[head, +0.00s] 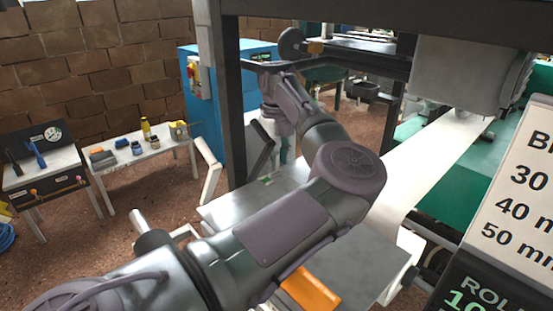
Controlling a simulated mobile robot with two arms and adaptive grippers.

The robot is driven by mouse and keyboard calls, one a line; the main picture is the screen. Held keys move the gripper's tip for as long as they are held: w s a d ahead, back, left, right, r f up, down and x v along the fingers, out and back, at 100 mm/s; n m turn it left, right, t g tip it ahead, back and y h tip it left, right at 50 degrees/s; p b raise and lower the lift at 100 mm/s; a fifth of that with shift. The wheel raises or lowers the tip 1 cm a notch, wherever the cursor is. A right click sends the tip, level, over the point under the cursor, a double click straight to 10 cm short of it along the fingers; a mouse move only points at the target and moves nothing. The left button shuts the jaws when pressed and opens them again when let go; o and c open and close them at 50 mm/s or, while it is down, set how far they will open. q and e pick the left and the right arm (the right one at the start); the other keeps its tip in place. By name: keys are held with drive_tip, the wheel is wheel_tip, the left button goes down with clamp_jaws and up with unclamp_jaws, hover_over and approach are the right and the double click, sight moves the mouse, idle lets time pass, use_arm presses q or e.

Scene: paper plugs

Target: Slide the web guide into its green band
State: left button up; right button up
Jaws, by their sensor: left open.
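My left arm crosses the head view from the lower left, bends at the elbow, and reaches back over the grey metal plate. Its left gripper (276,142) is small and partly hidden near the plate's far side. It is open, and I see nothing held in it. A small green mark (267,180) shows on the plate, just in front of the gripper; the arm may hide more of it. An orange piece (311,290) shows at the bottom, partly behind my arm. I cannot tell which part is the web guide. My right gripper is out of view.
A white paper web (425,170) runs from the roller at upper right down to the plate (335,262). A dark post (228,100) and crossbars frame the machine. A blue cabinet (258,50) stands behind. Small tool tables stand at left. A size sign (520,195) fills the right edge.

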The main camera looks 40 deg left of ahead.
sight(276, 153)
use_arm(q)
wheel_tip(276, 153, up, 8)
drive_tip(key=shift+f, duration=0.25)
idle(0.6)
